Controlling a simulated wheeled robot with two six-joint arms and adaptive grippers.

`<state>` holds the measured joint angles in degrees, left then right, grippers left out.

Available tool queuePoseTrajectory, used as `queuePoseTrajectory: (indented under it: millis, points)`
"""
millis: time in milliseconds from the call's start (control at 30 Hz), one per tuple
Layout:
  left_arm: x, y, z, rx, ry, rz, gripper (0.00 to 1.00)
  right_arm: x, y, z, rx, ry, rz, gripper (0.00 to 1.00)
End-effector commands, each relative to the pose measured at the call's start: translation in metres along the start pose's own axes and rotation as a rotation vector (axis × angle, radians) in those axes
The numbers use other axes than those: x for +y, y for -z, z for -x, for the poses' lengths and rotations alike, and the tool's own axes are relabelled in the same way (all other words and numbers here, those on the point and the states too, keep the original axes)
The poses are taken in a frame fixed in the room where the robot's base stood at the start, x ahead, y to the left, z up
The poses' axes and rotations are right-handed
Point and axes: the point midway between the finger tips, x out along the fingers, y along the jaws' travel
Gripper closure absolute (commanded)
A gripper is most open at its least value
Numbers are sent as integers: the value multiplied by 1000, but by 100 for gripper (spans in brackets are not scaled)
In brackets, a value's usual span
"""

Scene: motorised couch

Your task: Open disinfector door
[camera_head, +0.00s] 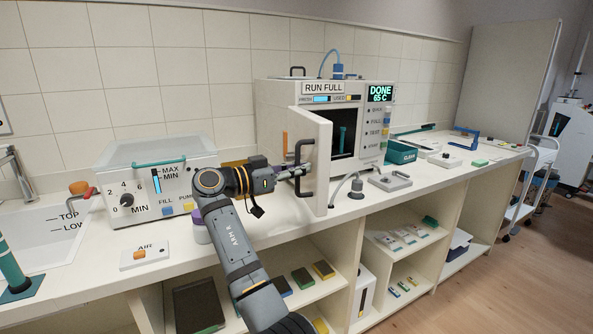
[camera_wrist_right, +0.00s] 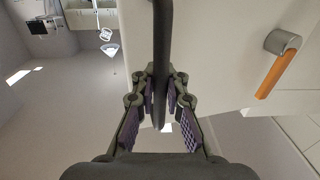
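The disinfector (camera_head: 275,102) is a white box on the counter with a green "DONE 65 C" display (camera_head: 379,93). Its white door (camera_head: 322,165) stands partly open, swung out toward me, and the dark chamber (camera_head: 345,128) shows behind it with a teal item inside. The dark bar handle (camera_head: 303,146) is on the door's outer face. My right gripper (camera_head: 303,171) is at this handle. In the right wrist view, the fingers (camera_wrist_right: 161,88) are closed around the dark bar (camera_wrist_right: 162,40), one on each side. My left gripper is not in view.
An orange-tipped latch (camera_wrist_right: 279,72) sits beside the handle on the disinfector front. A grey fixture with a hose (camera_head: 344,192) and a grey plate (camera_head: 389,181) stand on the counter near the door's free edge. A bath with a dial (camera_head: 150,190) stands to the left.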

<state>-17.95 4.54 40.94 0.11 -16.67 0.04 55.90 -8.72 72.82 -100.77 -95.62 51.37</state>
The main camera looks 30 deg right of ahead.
Motion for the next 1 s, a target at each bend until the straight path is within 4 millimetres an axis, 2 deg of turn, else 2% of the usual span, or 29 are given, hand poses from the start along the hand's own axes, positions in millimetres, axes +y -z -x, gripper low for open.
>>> queuePoseTrajectory:
  millis: [33, 167, 367, 433, 533, 667, 900, 1000]
  points:
    - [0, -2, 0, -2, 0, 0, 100, 0, 1, 0, 0, 0, -2, 82]
    - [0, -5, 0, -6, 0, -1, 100, 0, 1, 0, 0, 0, -2, 65]
    - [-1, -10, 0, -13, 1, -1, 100, 0, 0, 0, 0, 0, -1, 65]
    - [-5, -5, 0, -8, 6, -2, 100, 0, 0, 0, 0, 0, -1, 65]
    - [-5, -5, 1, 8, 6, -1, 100, -1, 0, 8, -2, 2, 0, 65]
    - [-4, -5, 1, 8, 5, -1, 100, -2, 0, 34, -3, 5, 1, 65]
    - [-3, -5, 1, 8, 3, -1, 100, -3, 1, 93, -1, 4, 1, 65]
    - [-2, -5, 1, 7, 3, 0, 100, -3, 1, 109, 0, 2, 1, 65]
